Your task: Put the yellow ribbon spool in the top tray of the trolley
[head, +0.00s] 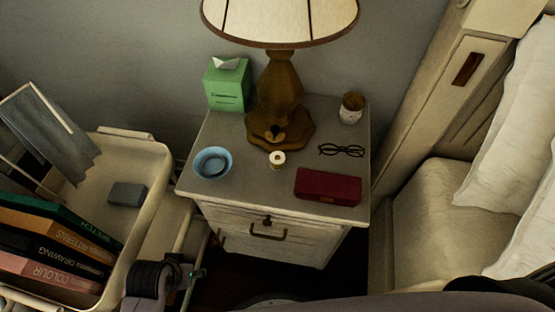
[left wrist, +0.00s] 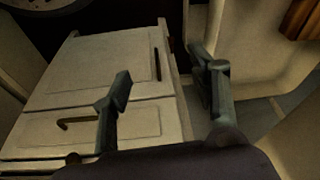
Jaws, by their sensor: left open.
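A small pale, yellowish spool (head: 277,159) stands on the nightstand top, in front of the lamp base and right of the blue bowl. It is the thing that looks like the ribbon spool. The trolley's cream top tray (head: 157,165) is at the left of the head view, with books and a small grey block in it. My left gripper (left wrist: 163,82) is open and empty in the left wrist view, in front of the nightstand's front, below its top. In the head view part of my left arm shows at the bottom, between trolley and nightstand. My right gripper is not in view.
The nightstand (head: 235,192) also holds a lamp (head: 277,90), green tissue box (head: 228,84), blue bowl (head: 212,162), glasses (head: 341,150), dark red case (head: 328,186) and small jar (head: 352,107). Books (head: 60,243) fill the tray's near left; its floor around the grey block (head: 127,195) is clear.

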